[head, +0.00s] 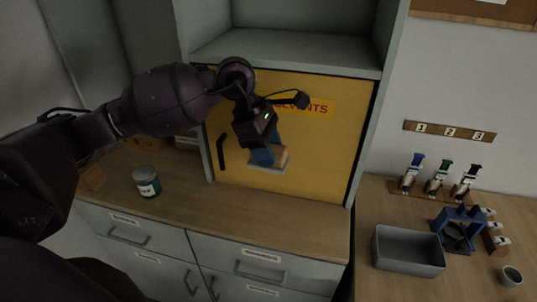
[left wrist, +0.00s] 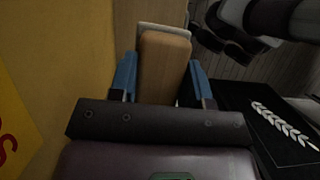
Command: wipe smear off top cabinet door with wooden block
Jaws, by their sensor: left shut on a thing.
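The yellow cabinet door (head: 325,150) stands upright below an open shelf, with a red-lettered label (head: 318,108) near its top. It also fills the left side of the left wrist view (left wrist: 50,60). My left gripper (head: 268,154) is in front of the door, shut on the wooden block (left wrist: 165,62). The block (head: 281,156) has a pale pad (head: 267,168) along one side, close to the door; I cannot tell whether it touches. No smear can be made out; my arm and gripper cover part of the door. My right gripper is not in view.
A dark door handle (head: 221,152) stands out left of my gripper. A teal-labelled can (head: 147,182) stands on the wooden counter (head: 250,215). At right are a grey bin (head: 408,250), a blue stand (head: 458,226), several bottles and a small cup (head: 510,276).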

